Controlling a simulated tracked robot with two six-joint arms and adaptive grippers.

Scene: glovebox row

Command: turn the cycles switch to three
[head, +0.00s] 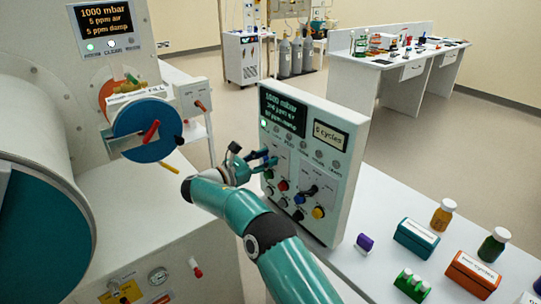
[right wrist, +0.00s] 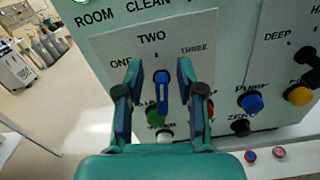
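The cycles switch (right wrist: 162,92) is a blue lever on the panel, upright and pointing at the TWO label, with ONE to its left and THREE to its right. My right gripper (right wrist: 160,72) is open, one finger on each side of the lever, with a visible gap on both sides. In the head view my right gripper (head: 262,163) is at the left part of the upright control panel (head: 338,178) and hides the switch there. My left gripper is not in view.
Green (right wrist: 155,114), red and white buttons sit close below the switch. A blue knob (right wrist: 250,103) and a yellow knob (right wrist: 299,96) are to the right. Bottles and boxes, such as an orange box (head: 472,272), stand on the white table right of the panel.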

